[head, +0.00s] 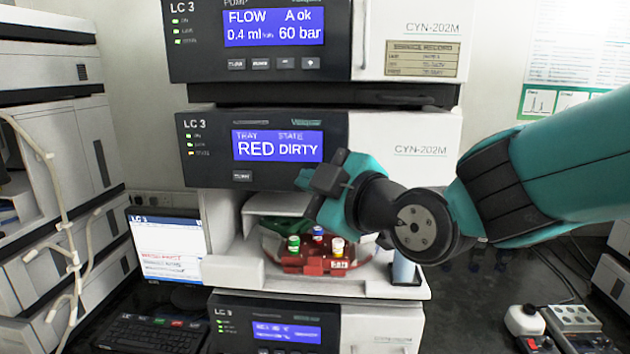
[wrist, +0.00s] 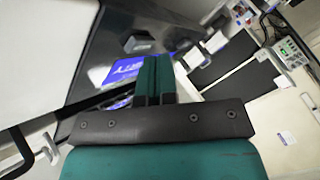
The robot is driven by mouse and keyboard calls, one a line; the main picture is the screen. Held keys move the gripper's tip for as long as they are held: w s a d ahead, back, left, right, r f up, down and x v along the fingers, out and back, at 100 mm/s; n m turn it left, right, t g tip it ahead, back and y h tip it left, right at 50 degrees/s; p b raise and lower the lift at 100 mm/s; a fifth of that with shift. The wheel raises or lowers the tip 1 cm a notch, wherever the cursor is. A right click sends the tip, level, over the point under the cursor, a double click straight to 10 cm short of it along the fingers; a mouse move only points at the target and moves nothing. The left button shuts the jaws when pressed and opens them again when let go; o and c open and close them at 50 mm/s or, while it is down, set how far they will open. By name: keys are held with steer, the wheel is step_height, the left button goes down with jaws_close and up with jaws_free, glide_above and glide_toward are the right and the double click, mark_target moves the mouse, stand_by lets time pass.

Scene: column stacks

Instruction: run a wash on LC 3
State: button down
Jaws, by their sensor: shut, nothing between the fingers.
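The LC 3 stack fills the middle of the head view. Its upper module (head: 385,20) reads FLOW 0.4, A ok, 60 bar. The module below (head: 395,170) has a blue display (head: 278,146) reading TRAY RED, STATE DIRTY, with one small button (head: 242,176) under it; its label is too small to read surely. My gripper (head: 303,180) is in front of this module, just below and right of the display, to the right of the button. In the wrist view the two teal fingers (wrist: 153,75) are together and empty, with a blue display (wrist: 124,70) beyond them.
Under the display, an open bay holds a red tray (head: 318,267) of capped vials. A lower module (head: 285,332) sits beneath. At left are an LC 3 monitor (head: 165,248), a keyboard (head: 150,334) and another stack with hanging tubing (head: 62,235).

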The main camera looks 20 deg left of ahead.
steer(key=shift+w+a+b, duration=0.1)
steer(key=shift+w+b, duration=0.2)
steer(key=shift+w, duration=0.1)
stand_by(0.5)
steer(key=shift+s, duration=0.1)
steer(key=shift+s+d+b, duration=0.25)
steer(key=shift+s+b, duration=0.25)
steer(key=shift+s, duration=0.2)
steer(key=shift+s+d+b, duration=0.2)
steer(key=shift+s+b, duration=0.1)
steer(key=shift+s, duration=0.5)
steer(key=shift+s+d+b, duration=0.15)
steer(key=shift+s+b, duration=0.15)
steer(key=shift+s, duration=0.55)
steer(key=shift+s+d+b, duration=0.2)
steer(key=shift+s+b, duration=0.1)
steer(key=shift+s, duration=0.5)
